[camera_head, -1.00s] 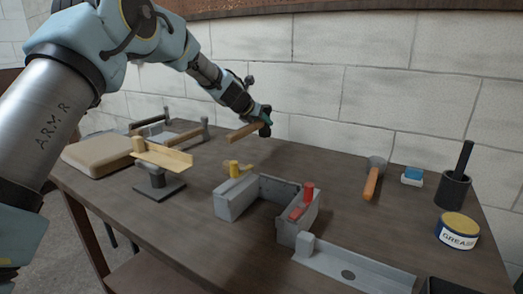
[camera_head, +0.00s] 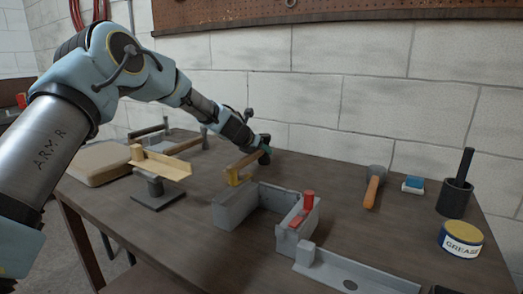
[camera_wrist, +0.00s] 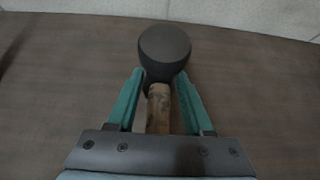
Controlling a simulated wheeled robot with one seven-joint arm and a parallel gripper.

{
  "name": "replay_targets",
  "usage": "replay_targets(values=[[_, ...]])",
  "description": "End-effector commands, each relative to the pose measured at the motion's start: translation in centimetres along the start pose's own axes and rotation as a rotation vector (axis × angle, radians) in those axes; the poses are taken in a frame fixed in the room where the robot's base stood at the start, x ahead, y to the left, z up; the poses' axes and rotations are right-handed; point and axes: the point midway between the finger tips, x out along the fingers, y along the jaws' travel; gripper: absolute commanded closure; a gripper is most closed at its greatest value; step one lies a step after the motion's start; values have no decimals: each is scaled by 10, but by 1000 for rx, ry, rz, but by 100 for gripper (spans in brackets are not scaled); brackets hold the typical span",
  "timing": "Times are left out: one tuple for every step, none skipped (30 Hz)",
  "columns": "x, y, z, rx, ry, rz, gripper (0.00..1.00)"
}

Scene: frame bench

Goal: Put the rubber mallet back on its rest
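The rubber mallet has a round black head, clear in the wrist view (camera_wrist: 165,48), and a wooden handle (camera_head: 247,160). My gripper (camera_head: 264,150) has its green fingers on either side of the handle just below the head; they also show in the wrist view (camera_wrist: 160,82). The mallet lies roughly level, its handle pointing left, low over the back of the bench. The handle's free end is right at a small yellow bracket (camera_head: 234,178); I cannot tell if they touch. A pale yellow trough on a grey stand (camera_head: 174,170) is to the left.
A grey open frame (camera_head: 236,209) with a red clamp (camera_head: 308,203) stands in front. An orange-handled tool (camera_head: 371,191), a blue-and-white block (camera_head: 413,185), a dark cup (camera_head: 454,199) and a grease tin (camera_head: 461,239) are right. A tan pad (camera_head: 98,164) is left.

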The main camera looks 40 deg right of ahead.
Motion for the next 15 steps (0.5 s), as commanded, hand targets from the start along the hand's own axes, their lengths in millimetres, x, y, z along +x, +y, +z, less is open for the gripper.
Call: replay_targets(values=[[0, 0, 0, 0, 0, 0, 42], [0, 0, 0, 0, 0, 0, 39], [0, 0, 0, 0, 0, 0, 34], [0, 0, 0, 0, 0, 0, 31], [0, 0, 0, 0, 0, 0, 28], [0, 0, 0, 0, 0, 0, 23], [0, 0, 0, 0, 0, 0, 23], [0, 0, 0, 0, 0, 0, 23], [0, 0, 0, 0, 0, 0, 23], [0, 0, 0, 0, 0, 0, 23], [0, 0, 0, 0, 0, 0, 23], [0, 0, 1, 0, 0, 0, 23], [-1, 0, 1, 0, 0, 0, 23], [-1, 0, 2, 0, 0, 0, 23], [-2, 0, 4, 1, -1, 0, 23]])
